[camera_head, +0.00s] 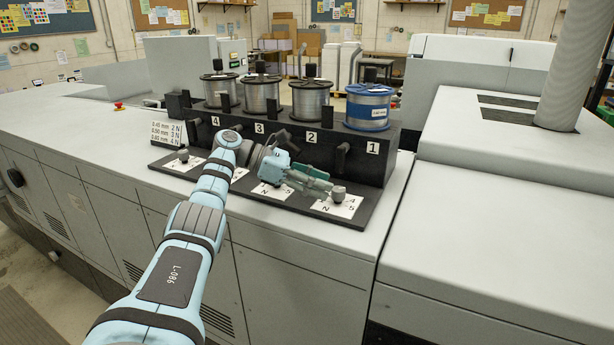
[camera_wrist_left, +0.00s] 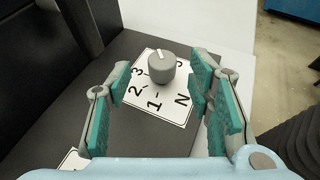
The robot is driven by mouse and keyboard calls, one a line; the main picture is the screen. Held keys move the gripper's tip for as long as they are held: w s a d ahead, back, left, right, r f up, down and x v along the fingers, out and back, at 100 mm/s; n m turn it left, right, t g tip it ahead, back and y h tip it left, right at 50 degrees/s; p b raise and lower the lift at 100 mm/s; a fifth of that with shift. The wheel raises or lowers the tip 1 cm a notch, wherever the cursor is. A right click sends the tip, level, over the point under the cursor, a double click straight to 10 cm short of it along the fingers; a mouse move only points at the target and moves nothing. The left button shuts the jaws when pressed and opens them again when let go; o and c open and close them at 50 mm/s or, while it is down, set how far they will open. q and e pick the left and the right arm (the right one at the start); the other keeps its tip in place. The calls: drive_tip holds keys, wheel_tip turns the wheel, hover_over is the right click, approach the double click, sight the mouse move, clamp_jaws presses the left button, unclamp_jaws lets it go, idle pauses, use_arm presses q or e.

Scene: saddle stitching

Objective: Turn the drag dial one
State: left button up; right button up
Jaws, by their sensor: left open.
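Drag dial one is a grey knob (camera_head: 338,193) on a white number card (camera_head: 335,209) in front of the spool post labelled 1. In the left wrist view the dial (camera_wrist_left: 161,70) stands between the finger pads, with its white mark toward the card's far edge. The figures 1, 2, 3 and N are readable on the card (camera_wrist_left: 176,108). My left gripper (camera_head: 326,186) is open, its green-padded fingers reaching toward the dial. In the wrist view (camera_wrist_left: 162,76) a gap shows on both sides of the dial. My right gripper is not in view.
Wire spools stand on the black rack (camera_head: 375,165); spool one (camera_head: 368,106) has blue rims. Another dial (camera_head: 183,155) sits at the rack's left end. The dials between are partly hidden by my left arm. The grey machine top (camera_head: 480,190) to the right is clear.

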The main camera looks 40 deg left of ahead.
use_arm(q)
drive_tip(key=v, duration=0.6)
drive_tip(key=shift+s+a, duration=0.1)
drive_tip(key=shift+a, duration=0.05)
